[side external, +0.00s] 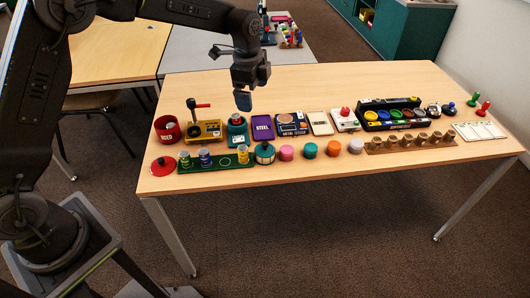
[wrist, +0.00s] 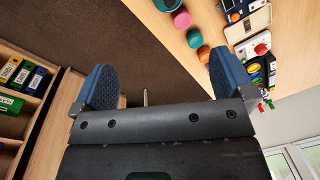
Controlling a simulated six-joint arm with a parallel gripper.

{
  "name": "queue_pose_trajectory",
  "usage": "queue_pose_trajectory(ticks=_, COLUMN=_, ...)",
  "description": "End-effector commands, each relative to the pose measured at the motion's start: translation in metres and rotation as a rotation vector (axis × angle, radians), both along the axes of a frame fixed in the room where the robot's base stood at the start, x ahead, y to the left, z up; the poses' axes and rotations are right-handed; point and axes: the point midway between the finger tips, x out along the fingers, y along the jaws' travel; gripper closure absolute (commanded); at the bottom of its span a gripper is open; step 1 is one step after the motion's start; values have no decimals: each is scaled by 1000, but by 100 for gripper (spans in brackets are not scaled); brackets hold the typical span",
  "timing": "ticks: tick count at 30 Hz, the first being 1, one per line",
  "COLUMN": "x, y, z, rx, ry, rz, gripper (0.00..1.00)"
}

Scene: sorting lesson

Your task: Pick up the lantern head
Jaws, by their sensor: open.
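My gripper (side external: 243,100) hangs above the back left part of the table in the side view. In the wrist view my gripper (wrist: 165,80) is open, with two blue pads wide apart and nothing between them. I cannot tell for sure which of these is the lantern head. My gripper is apart from both.
Left are a red cup (side external: 167,129), a yellow device with a lever (side external: 201,131) and a green strip (side external: 217,163) with small jars. Pink (side external: 286,153), teal, orange and lilac pieces line the front. A purple box (side external: 262,127) and a colour-dish tray (side external: 391,115) stand behind. The front edge is clear.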

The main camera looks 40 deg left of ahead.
Motion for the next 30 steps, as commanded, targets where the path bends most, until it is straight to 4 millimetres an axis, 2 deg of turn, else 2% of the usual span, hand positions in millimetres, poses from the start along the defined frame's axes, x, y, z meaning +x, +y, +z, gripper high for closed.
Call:
queue_pose_trajectory(ticks=1, x=12, y=-2, z=-23, rx=6, ry=25, rz=-58, gripper=0)
queue_pose_trajectory(ticks=3, x=24, y=-5, z=-48, rx=12, ry=48, rz=-139, gripper=0)
queue_pose_trajectory(ticks=7, x=37, y=-8, z=-83, rx=18, ry=80, rz=-248, gripper=0)
queue_pose_trajectory(ticks=14, x=43, y=-9, z=-111, rx=20, ry=98, rz=-313, gripper=0)
queue_pose_trajectory(ticks=24, x=42, y=-9, z=-172, rx=19, ry=98, rz=-311, gripper=0)
queue_pose_trajectory(ticks=30, x=43, y=-9, z=-188, rx=20, ry=95, rz=-310, gripper=0)
